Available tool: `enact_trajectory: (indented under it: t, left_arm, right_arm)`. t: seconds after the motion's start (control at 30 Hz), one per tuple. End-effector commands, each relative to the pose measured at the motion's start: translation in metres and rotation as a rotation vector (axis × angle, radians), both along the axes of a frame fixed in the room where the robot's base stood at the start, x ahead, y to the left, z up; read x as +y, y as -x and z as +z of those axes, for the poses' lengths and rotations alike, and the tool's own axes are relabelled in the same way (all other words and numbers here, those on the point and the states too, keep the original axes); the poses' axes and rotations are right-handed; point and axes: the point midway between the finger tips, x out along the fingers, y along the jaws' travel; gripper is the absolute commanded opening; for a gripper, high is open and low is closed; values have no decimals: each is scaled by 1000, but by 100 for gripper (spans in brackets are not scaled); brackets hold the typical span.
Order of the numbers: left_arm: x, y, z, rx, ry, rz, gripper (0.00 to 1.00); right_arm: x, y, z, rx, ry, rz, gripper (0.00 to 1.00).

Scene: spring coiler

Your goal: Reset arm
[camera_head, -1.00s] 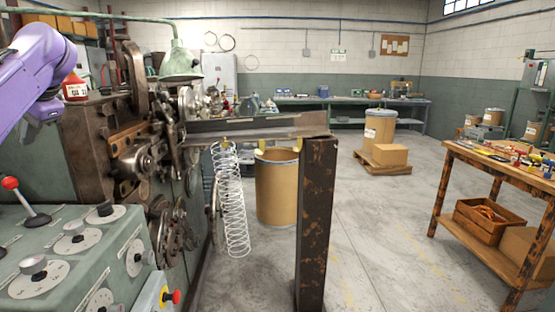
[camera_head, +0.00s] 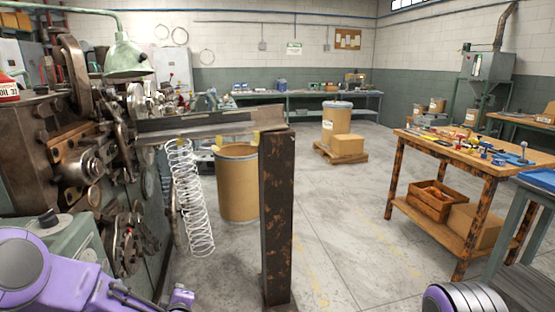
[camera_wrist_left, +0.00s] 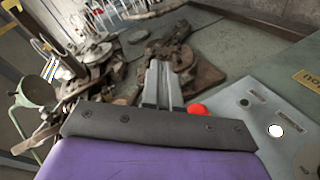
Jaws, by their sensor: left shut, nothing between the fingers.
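My left arm (camera_head: 75,285) is purple and lies low at the bottom left of the head view, in front of the spring coiler (camera_head: 75,150). My left gripper (camera_wrist_left: 163,88) shows in the wrist view with its grey fingers together and nothing between them. Beyond the fingers are dark machine parts, and a red knob (camera_wrist_left: 197,109) shows just right of them. A wire spring (camera_head: 190,200) hangs below the coiler's metal trough (camera_head: 200,125). A purple and grey rounded part of my right side shows at the bottom right edge; my right gripper is out of view.
A green control box (camera_head: 75,240) stands beside my left arm. A rusty post (camera_head: 277,215) holds up the trough's end, with a brown drum (camera_head: 237,185) behind it. A wooden workbench (camera_head: 470,150) with tools stands at the right. The floor (camera_head: 350,220) between is clear.

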Motion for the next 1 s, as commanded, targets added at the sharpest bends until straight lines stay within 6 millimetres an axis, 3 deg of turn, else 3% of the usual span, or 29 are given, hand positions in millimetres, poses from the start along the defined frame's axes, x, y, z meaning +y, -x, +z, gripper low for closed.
enact_trajectory:
  t: [0.03, 0.1, 0.23, 0.3, 0.4, 0.5, 0.6, 0.67, 1.0]
  left_arm:
    - [-6, 29, -36, 117, -62, -70, 0]
    - [-11, 75, -81, 277, -141, -170, 0]
    - [-9, 175, -147, 569, -254, -340, 0]
    - [-3, 232, -171, 716, -290, -410, 0]
    - [12, 306, -190, 894, -326, -472, 0]
    - [26, 357, -198, 1018, -359, -503, 0]
    - [32, 382, -208, 1082, -378, -527, 0]
    - [32, 387, -210, 1093, -374, -531, 0]
    - [31, 387, -210, 1091, -371, -527, 0]
  right_arm:
    - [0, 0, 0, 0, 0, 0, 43]
    - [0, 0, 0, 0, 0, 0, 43]
    - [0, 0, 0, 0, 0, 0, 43]
    - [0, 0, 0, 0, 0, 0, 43]
    - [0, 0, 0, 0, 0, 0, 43]
    - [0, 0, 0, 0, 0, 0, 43]
    - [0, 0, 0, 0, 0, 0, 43]
    - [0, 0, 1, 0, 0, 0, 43]
    - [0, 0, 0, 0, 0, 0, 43]
